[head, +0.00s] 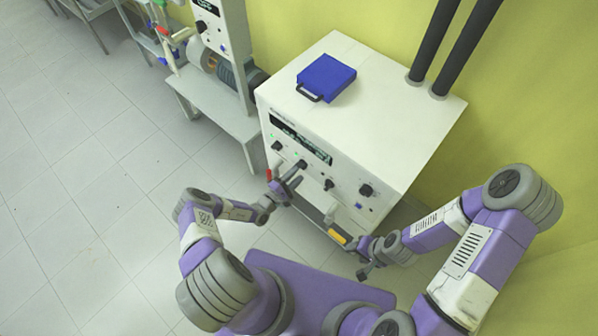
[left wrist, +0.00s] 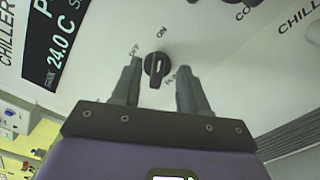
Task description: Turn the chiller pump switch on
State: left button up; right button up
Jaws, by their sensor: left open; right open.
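The chiller (head: 395,120) is a large white box with a front panel of knobs and a dark display. In the left wrist view, a black pump knob (left wrist: 157,66) sits by the labels OFF and ON, with another label partly hidden by a finger. Its grip bar is roughly upright in that view; which label it points at is hard to tell. My left gripper (head: 296,178) is open at the panel, one finger on each side of the knob; contact cannot be told. My right gripper (head: 362,268) is open and empty, below and in front of the chiller.
A blue case (head: 326,77) lies on the chiller top. Two dark pipes (head: 455,45) rise behind it. Other knobs, such as one at the panel's right (head: 366,190), are close by. A grey bench (head: 212,98) with equipment stands to the left. Tiled floor is clear at left.

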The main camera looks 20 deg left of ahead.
pick_arm(q)
jog(key=v, duration=0.5)
jog(key=shift+w, duration=0.1)
dwell(0.3)
jog(key=s+d+r+m+g+h, duration=0.1)
jog(key=s+d+m+g+h, duration=0.25)
jog(key=d, duration=0.25)
jog(key=s+d+r+m+g+h, duration=0.1)
jog(key=s+d+m+g+h, duration=0.15)
jog(key=d+g, duration=0.3)
jog(key=s+d+m+g+b, duration=0.2)
jog(key=s+d+m+g, duration=0.2)
jog(key=s+g, duration=0.4)
jog(key=s+a+r+m+t+y+b, duration=0.1)
jog(key=s+a+r+m+y, duration=0.3)
jog(key=y, duration=0.4)
jog(key=s+r+m, duration=0.1)
jog(key=m, duration=0.1)
jog(key=shift+s+m+y+b, duration=0.25)
jog(key=shift+m+y+b, duration=0.05)
jog(key=shift+y, duration=0.1)
